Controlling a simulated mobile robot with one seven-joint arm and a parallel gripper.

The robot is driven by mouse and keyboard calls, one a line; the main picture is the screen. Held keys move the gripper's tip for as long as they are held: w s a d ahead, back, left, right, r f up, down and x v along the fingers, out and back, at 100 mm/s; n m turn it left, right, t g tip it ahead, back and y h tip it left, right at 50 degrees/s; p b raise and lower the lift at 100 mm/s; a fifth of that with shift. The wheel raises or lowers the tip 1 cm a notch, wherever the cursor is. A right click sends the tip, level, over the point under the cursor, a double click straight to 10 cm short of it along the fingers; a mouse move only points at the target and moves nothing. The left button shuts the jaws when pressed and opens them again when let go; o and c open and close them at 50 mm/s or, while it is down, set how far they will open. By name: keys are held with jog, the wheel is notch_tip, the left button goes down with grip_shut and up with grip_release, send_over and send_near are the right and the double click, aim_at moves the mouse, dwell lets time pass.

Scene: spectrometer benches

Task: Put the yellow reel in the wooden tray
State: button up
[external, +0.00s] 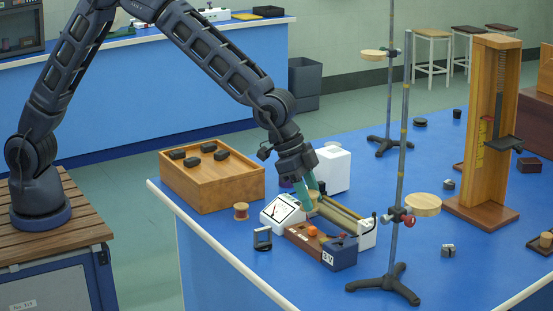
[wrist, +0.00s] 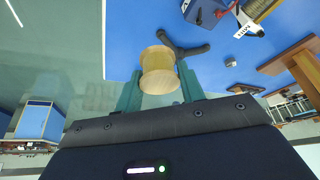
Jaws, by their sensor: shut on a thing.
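My gripper (external: 312,196) is shut on a pale yellow, wood-coloured reel (wrist: 159,68). In the wrist view the reel sits between the two teal fingers, its rounded end sticking out past them. In the external view the fingers point down above the instruments in the middle of the blue bench, and the reel is small and partly hidden. A light wooden box (external: 212,190), the thing most like the wooden tray, stands at the bench's left end, left of my gripper.
A brown reel (external: 241,211) stands in front of the box. A white meter (external: 283,212) and a blue-ended battery holder (external: 338,253) lie below my gripper. Tall rod stands (external: 401,160) rise to the right. A white block (external: 331,168) is behind. The near left bench strip is clear.

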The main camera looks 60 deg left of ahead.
jog(key=w+a+r+n+t+y, duration=0.15)
jog(key=w+a+n, duration=0.3)
jog(key=a, duration=0.75)
jog(key=w+a+r+n+t+y, duration=0.1)
jog(key=w+a+r+n, duration=0.35)
jog(key=a, duration=0.75)
jog(key=w+a+r+n+y, duration=0.15)
jog(key=a+n, duration=0.25)
jog(key=a, duration=1)
jog(key=a+r+n+y, duration=0.15)
jog(key=a+n, duration=0.25)
jog(key=a, duration=1)
jog(key=shift+g+y, duration=0.35)
jog(key=shift+g, duration=0.1)
notch_tip(320, 180, down, 20)
jog(key=shift+f, duration=0.15)
jog(key=o, duration=1)
jog(key=shift+c, duration=0.2)
